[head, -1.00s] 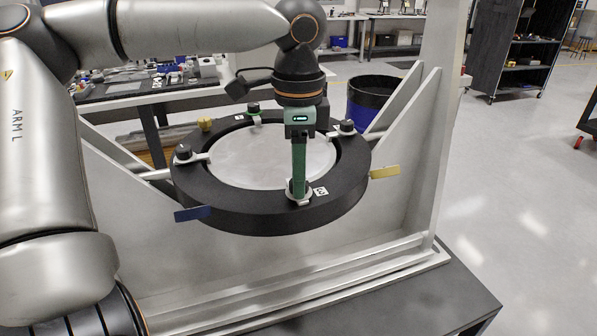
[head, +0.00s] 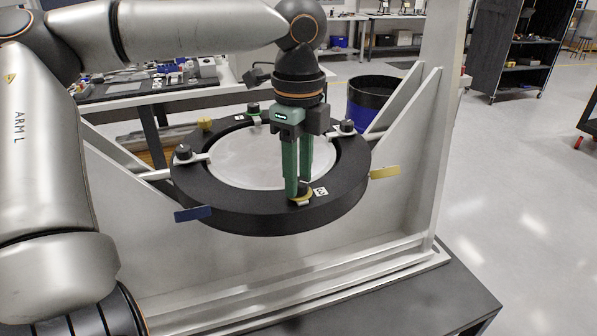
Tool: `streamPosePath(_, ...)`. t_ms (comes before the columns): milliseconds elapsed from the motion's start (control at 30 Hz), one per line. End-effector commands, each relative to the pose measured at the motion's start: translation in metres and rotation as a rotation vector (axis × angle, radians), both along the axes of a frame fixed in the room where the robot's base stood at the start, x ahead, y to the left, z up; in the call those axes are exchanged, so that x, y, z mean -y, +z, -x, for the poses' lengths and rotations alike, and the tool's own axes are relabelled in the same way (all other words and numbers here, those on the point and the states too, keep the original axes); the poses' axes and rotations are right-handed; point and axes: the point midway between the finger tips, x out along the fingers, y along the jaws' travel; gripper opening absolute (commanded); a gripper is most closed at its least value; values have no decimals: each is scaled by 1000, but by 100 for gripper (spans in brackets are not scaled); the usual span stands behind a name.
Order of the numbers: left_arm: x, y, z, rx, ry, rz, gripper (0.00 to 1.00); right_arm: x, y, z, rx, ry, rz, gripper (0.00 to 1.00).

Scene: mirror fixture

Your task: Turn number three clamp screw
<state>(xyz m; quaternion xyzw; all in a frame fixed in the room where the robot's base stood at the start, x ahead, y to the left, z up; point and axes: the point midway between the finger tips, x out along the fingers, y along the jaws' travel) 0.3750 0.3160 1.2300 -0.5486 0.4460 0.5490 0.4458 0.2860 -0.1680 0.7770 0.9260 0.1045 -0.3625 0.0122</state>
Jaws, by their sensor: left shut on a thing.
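A black ring fixture (head: 345,205) holds a round grey mirror (head: 235,160) lying nearly flat. Clamps with black screw knobs sit around the ring: one at the left (head: 183,152), one at the back (head: 253,108) and one at the right back (head: 347,127). My left gripper (head: 298,190) points straight down at the front clamp, its two green fingers shut on that clamp's screw, which they mostly hide. A yellow piece (head: 300,200) shows at the fingertips. A small numbered label (head: 321,191) lies just right of it; its digit is hard to read. My right gripper is out of view.
A grey frame (head: 400,190) with slanted braces carries the ring. A blue tab (head: 193,214) and a yellow tab (head: 384,172) stick out from the ring. A black and blue bin (head: 370,98) stands behind. Open floor lies to the right.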

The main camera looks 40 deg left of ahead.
Motion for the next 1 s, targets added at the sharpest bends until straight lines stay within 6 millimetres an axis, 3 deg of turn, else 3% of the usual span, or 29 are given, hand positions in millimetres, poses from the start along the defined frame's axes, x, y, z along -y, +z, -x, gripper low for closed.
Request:
streamPosePath(400, 0, 1, 0, 2, -6, 0, 0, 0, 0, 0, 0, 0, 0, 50)
streamPosePath(433, 0, 1, 0, 2, -6, 0, 41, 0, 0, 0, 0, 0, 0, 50)
streamPosePath(500, 0, 1, 0, 2, -6, 0, 49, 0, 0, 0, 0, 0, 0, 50)
streamPosePath(700, 0, 0, 0, 1, -6, 0, 69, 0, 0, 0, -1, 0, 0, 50)
streamPosePath(1000, 0, 4, -1, 3, -5, -1, 69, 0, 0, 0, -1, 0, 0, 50)
